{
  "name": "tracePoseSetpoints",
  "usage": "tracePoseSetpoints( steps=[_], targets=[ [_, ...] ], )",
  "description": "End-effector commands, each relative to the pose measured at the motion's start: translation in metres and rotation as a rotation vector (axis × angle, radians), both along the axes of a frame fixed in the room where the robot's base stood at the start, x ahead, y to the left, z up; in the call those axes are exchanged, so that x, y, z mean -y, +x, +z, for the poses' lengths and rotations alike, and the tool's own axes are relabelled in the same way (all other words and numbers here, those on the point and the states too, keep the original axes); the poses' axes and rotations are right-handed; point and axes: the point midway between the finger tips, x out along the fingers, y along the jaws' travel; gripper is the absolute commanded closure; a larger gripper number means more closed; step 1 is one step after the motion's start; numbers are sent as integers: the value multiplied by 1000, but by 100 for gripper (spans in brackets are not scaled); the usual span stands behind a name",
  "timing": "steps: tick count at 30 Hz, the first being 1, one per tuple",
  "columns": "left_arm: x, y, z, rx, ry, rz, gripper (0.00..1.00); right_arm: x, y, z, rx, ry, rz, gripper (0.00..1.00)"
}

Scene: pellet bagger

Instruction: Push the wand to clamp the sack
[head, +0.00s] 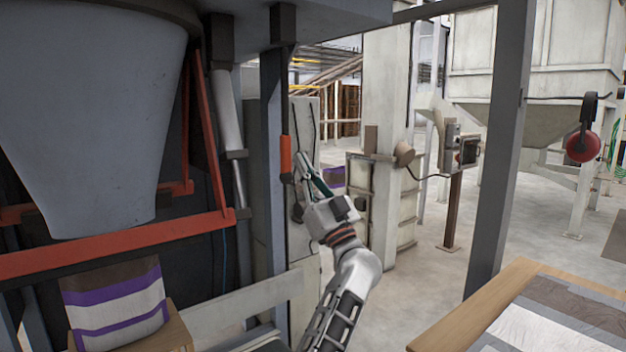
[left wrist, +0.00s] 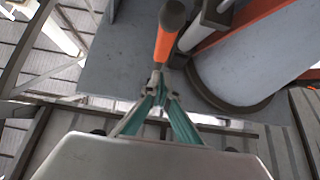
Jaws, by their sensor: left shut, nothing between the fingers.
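The wand (head: 286,155), with an orange sleeve on its lower end, hangs from a dark mount beside the grey post. In the left wrist view the orange wand (left wrist: 165,45) points at my fingertips. My left gripper (head: 305,168) is shut and empty, just right of and below the wand's lower end. In the left wrist view its green-sided fingers (left wrist: 157,85) meet close to the wand tip; I cannot tell whether they touch. A sack (head: 115,305) with purple, white and brown bands is below the big grey spout (head: 100,110) at left. My right gripper is out of view.
A red bar (head: 120,247) crosses in front of the spout. A grey post (head: 268,180) stands left of the wand. A wooden table (head: 475,305) with folded sacks is at lower right. Open floor lies beyond.

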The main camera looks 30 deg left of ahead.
Motion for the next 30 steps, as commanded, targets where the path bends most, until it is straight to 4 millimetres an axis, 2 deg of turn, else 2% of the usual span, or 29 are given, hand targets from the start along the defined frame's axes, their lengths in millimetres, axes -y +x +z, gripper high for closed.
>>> tracePoseSetpoints(
  steps=[3,7,23,26,30],
  targets=[
    [-18,7,-5,-1,2,3,100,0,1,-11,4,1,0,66],
    [-29,12,-5,-1,1,1,100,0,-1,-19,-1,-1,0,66],
    [-37,15,-4,2,8,3,100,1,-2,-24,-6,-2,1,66],
    [-48,20,-6,16,43,6,100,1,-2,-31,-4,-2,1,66],
    [-72,31,-12,46,129,7,100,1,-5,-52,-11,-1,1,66]
  ],
)
